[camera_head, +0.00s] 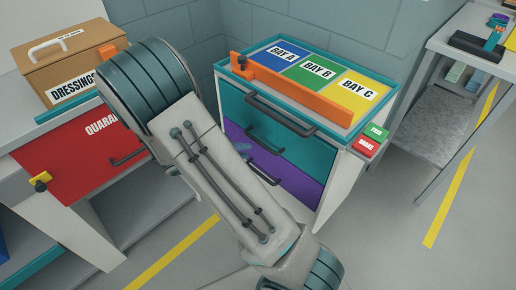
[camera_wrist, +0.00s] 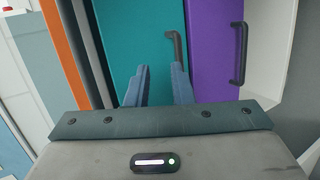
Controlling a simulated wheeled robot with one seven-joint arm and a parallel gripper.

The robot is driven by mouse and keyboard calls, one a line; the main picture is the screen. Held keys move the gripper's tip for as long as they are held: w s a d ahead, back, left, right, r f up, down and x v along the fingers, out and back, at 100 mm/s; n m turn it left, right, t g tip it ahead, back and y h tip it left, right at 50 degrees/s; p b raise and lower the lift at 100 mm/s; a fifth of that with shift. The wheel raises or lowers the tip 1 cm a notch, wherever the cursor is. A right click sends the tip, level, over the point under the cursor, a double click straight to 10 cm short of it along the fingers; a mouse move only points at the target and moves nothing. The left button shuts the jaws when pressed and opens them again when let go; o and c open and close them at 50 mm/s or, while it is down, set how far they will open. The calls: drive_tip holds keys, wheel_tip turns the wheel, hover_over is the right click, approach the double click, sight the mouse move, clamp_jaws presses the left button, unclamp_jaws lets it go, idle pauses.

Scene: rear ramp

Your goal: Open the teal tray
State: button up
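The teal tray front (camera_head: 292,138) is the upper drawer of the white cabinet at the centre of the head view, above a purple drawer (camera_head: 300,185). It looks closed. My arm covers part of the left side. In the wrist view, the teal front (camera_wrist: 135,35) fills the middle, with its dark handle (camera_wrist: 175,45) near its right edge. My gripper (camera_wrist: 160,75) shows two blue fingers apart with nothing between them. The handle appears beyond the right finger, not clearly between the fingers. My gripper is hidden in the head view.
An orange bar (camera_head: 290,88) lies along the cabinet top beside the coloured bays. Green (camera_head: 375,132) and red (camera_head: 366,145) buttons stick out at its right. A red panel (camera_head: 75,152) and a cardboard box (camera_head: 75,62) are left. Open floor (camera_head: 390,205) lies right.

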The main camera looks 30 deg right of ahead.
sight(259, 141)
drive_tip(key=w+a+f+n+t+h+b, duration=0.2)
drive_tip(key=w+f+t, duration=0.25)
drive_tip(key=f, duration=0.25)
drive_tip(key=shift+g, duration=0.25)
drive_tip(key=x, duration=1.3)
drive_tip(key=shift+w+d+f, duration=0.15)
drive_tip(key=shift+w+d, duration=0.05)
drive_tip(key=shift+b, duration=0.3)
clamp_jaws()
